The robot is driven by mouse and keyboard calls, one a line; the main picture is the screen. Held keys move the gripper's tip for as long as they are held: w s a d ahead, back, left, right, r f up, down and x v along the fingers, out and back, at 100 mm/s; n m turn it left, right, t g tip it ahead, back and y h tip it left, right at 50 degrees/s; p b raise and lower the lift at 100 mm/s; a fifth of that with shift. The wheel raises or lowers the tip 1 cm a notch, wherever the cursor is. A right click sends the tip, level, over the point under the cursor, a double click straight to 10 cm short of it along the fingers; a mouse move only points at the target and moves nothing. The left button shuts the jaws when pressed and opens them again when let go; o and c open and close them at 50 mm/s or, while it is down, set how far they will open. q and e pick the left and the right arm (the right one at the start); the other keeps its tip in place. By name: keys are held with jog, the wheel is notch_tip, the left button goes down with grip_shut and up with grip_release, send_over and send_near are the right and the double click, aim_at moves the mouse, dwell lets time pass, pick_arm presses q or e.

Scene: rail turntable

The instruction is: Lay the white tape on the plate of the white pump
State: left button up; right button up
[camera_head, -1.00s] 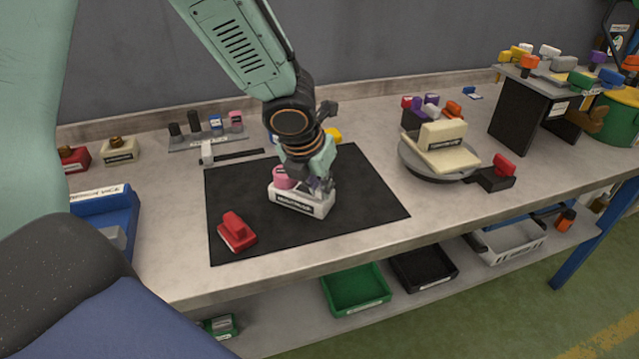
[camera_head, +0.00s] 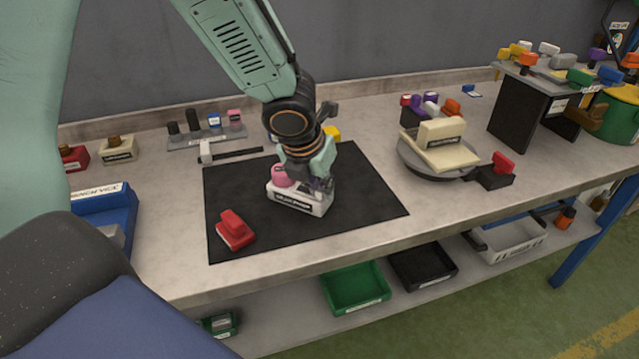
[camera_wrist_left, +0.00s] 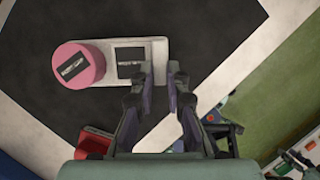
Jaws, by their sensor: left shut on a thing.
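The white pump (camera_head: 301,208) stands on the black mat. It is a white block with a pink round part (camera_head: 281,177) on it and a dark plate with pale lettering. From above, the white pump (camera_wrist_left: 108,46) and its plate (camera_wrist_left: 130,62) show in the left wrist view. My left gripper (camera_head: 320,186) is low at the pump, beside the plate. Its fingers (camera_wrist_left: 167,78) are close together at the block's edge, shut on the white tape, which is mostly hidden; I cannot tell whether it touches the plate. My right gripper is not in view.
A red block (camera_head: 236,231) lies at the mat's front left. The black mat (camera_head: 365,195) is bare to the right. A turntable (camera_head: 425,172) with a cream object stands further right.

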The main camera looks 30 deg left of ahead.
pick_arm(q)
jog(key=o, duration=0.8)
jog(key=v, duration=0.7)
jog(key=shift+r, duration=0.15)
jog(key=shift+s, duration=0.2)
